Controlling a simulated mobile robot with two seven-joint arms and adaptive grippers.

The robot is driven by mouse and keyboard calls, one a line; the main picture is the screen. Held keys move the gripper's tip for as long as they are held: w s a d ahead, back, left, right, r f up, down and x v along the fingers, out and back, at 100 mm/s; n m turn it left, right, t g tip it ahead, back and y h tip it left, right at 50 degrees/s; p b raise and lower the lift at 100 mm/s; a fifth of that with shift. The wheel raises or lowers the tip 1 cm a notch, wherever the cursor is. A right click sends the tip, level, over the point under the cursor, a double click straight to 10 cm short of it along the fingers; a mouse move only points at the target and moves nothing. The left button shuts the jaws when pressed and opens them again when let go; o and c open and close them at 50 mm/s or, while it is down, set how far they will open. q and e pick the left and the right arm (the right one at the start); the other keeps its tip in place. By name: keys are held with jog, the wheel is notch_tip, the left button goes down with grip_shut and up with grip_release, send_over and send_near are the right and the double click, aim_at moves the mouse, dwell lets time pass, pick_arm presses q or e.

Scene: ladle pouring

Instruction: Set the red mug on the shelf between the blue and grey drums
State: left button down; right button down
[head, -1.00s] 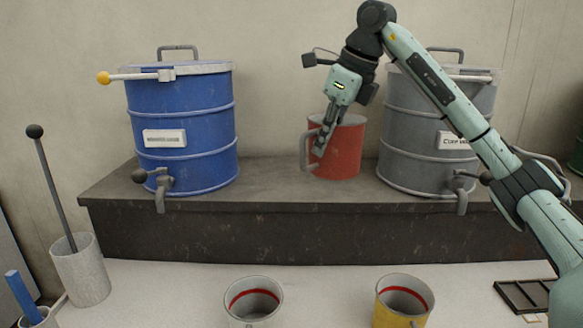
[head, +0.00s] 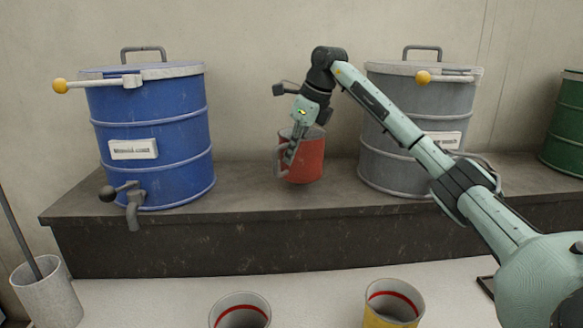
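The red mug (head: 310,157) is upright at the shelf (head: 250,198), in the gap between the blue drum (head: 155,135) and the grey drum (head: 388,125). It stands apart from both drums, nearer the grey one in the picture. I cannot tell whether its base touches the shelf top. My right gripper (head: 290,152) reaches in from the right and points down at the mug's left side. Its fingers are closed at the mug's handle and partly cover it. My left gripper is out of view.
Both drums have lids with yellow-knobbed levers; the blue drum's tap (head: 130,195) juts forward. A green drum (head: 567,125) stands far right. Below are a white cup (head: 240,312), a yellow cup (head: 392,315) and a grey holder (head: 48,295) with a rod. The shelf's front strip is clear.

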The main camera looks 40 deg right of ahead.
aim_at(288, 178)
jog(key=shift+w+d+f, duration=0.2)
jog(key=shift+w, duration=0.15)
jog(key=shift+f, duration=1.9)
jog(key=c, duration=2.2)
grip_release()
jog(key=shift+f, duration=0.25)
jog(key=o, duration=0.5)
jog(key=shift+r, duration=0.2)
jog(key=v, duration=1.2)
